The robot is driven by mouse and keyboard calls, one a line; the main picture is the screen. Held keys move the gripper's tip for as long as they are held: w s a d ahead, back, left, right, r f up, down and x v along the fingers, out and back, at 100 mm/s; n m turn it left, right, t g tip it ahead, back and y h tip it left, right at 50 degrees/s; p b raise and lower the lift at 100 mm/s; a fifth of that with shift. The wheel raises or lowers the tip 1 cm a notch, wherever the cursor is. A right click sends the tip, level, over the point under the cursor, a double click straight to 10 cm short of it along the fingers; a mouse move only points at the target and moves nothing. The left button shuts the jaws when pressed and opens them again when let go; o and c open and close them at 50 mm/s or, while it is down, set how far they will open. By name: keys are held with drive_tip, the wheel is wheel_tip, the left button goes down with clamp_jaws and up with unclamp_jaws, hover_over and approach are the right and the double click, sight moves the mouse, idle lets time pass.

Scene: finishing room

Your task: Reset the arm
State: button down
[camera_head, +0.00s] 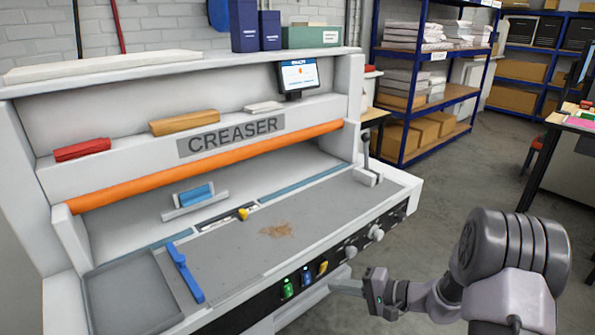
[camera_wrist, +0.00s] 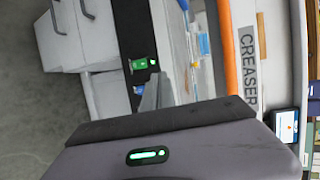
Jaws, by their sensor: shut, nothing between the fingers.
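My arm comes in from the lower right of the head view. My gripper (camera_head: 340,287) points left and is shut and empty, in front of the front panel of the creaser (camera_head: 225,290). In the wrist view my gripper (camera_wrist: 157,92) shows as grey fingers held together, with the creaser's panel and its green switch (camera_wrist: 143,64) beyond. I cannot tell the exact gap between the fingertips and the panel.
The creaser bed holds a brown smudge (camera_head: 277,230), a blue guide (camera_head: 184,272) and a lever (camera_head: 368,165). Knobs (camera_head: 375,232) stick out of its front. A blue shelf rack (camera_head: 432,92) stands behind. A dark table (camera_head: 572,122) is at right, with open floor between.

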drive_tip(key=s+a+r+n+g+h, duration=0.2)
drive_tip(key=s+a+r+g, duration=0.15)
drive_tip(key=s+r, duration=0.45)
drive_tip(key=s+a+r+n+g+h, duration=0.1)
drive_tip(key=s+a+r+g+h, duration=0.1)
drive_tip(key=s+a+r, duration=0.45)
drive_tip(key=s+d+r+t+h, duration=0.2)
drive_tip(key=s+d+h, duration=0.1)
drive_tip(key=s, duration=0.4)
drive_tip(key=s+d+r+t+h, duration=0.1)
drive_tip(key=s+d+r+h, duration=0.1)
drive_tip(key=s, duration=0.5)
drive_tip(key=shift+s+d+t+h, duration=0.35)
drive_tip(key=shift+d+h, duration=0.15)
drive_tip(key=shift+d, duration=0.25)
drive_tip(key=shift+r, duration=0.1)
